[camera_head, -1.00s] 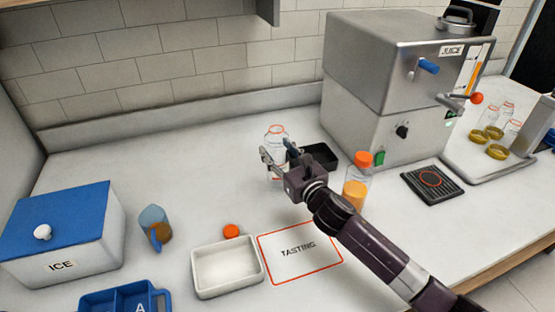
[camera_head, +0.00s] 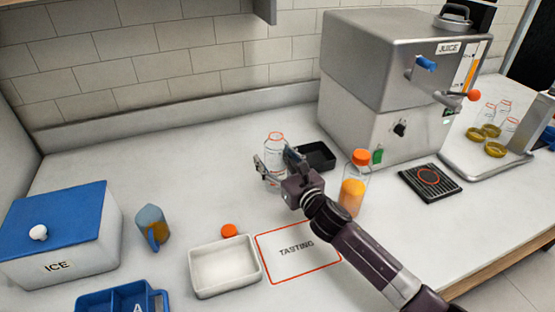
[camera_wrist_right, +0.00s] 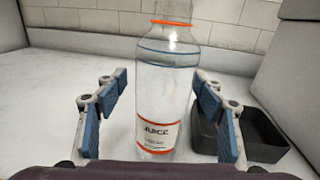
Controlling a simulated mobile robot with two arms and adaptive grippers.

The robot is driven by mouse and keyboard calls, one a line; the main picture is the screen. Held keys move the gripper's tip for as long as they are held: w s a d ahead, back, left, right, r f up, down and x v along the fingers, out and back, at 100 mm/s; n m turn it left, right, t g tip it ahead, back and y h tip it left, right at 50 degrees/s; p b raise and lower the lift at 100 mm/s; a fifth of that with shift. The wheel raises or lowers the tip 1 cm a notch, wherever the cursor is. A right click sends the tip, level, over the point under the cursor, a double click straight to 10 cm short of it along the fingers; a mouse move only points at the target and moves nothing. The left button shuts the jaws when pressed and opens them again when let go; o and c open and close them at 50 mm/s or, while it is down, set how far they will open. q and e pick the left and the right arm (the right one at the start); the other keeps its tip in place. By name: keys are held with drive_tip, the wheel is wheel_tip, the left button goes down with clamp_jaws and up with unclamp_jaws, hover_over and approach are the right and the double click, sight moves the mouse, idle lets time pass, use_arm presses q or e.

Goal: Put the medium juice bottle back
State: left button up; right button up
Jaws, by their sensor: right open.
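A clear, empty bottle (camera_head: 275,155) with an orange neck ring and a JUICE label stands upright on the counter, left of a small black tray. I cannot tell its size class for certain. It also shows in the right wrist view (camera_wrist_right: 165,95), standing between my right gripper's blue-padded fingers with gaps on both sides. My right gripper (camera_head: 281,164) is open around the bottle. Another bottle (camera_head: 353,188), with an orange cap and orange juice inside, stands to the right of my right gripper. My left gripper is out of view.
The black tray (camera_head: 328,161) sits close right of the empty bottle, before the juice machine (camera_head: 395,90). A TASTING mat (camera_head: 315,268), white tray (camera_head: 197,257), orange cap (camera_head: 229,230), jug (camera_head: 152,230) and ICE box (camera_head: 75,257) lie nearer. Counter left of the bottle is clear.

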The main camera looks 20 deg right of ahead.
drive_tip(key=shift+s, duration=0.2)
drive_tip(key=s+d+b, duration=0.1)
drive_tip(key=s+d, duration=0.1)
drive_tip(key=s, duration=0.9)
drive_tip(key=shift+s+r, duration=0.2)
drive_tip(key=shift+r, duration=0.05)
